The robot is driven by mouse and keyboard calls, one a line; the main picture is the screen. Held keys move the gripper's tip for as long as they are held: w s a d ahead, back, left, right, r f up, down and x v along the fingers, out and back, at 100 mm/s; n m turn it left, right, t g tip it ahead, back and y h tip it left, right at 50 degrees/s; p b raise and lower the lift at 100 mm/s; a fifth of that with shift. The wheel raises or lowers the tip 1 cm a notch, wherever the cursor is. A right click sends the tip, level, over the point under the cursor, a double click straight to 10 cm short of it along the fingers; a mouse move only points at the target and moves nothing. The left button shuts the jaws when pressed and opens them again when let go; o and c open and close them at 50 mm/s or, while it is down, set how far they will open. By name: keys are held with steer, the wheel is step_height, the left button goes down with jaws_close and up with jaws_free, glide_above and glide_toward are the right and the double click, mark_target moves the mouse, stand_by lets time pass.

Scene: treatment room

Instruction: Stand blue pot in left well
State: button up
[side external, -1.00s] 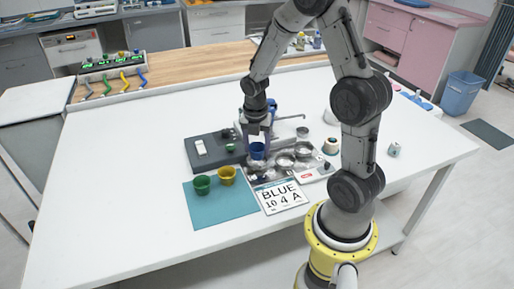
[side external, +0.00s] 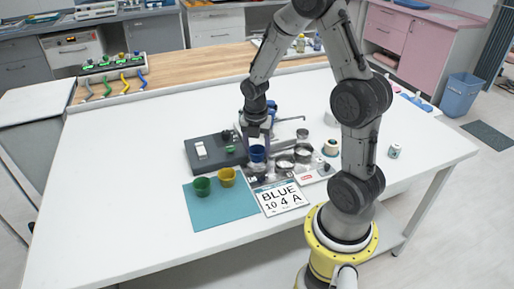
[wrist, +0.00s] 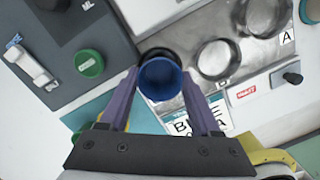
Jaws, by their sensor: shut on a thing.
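The blue pot (side external: 257,154) is upright between the fingers of my gripper (side external: 257,143). The wrist view shows my gripper (wrist: 160,108) shut on the blue pot (wrist: 161,80), looking into its open mouth. The pot is at the left end of the metal plate (side external: 266,174), over or in the left well, which it mostly hides; I cannot tell whether it touches the bottom. A dark rim shows just behind the pot in the wrist view. The middle well (wrist: 218,60) and right well (wrist: 265,16) are empty.
A green pot (side external: 202,187) and a yellow pot (side external: 227,177) stand on a teal mat (side external: 215,211). A card (side external: 282,197) reading BLUE lies in front of the plate. A dark grey device (side external: 213,160) with a green knob is close on the left.

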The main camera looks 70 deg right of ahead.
mark_target(256, 161)
steer(key=shift+f, duration=0.6)
steer(key=o, duration=1)
steer(key=shift+o, duration=0.2)
steer(key=shift+r, duration=0.1)
step_height(256, 161, up, 11)
steer(key=a, duration=0.1)
steer(key=shift+a, duration=0.15)
steer(key=shift+s, duration=0.1)
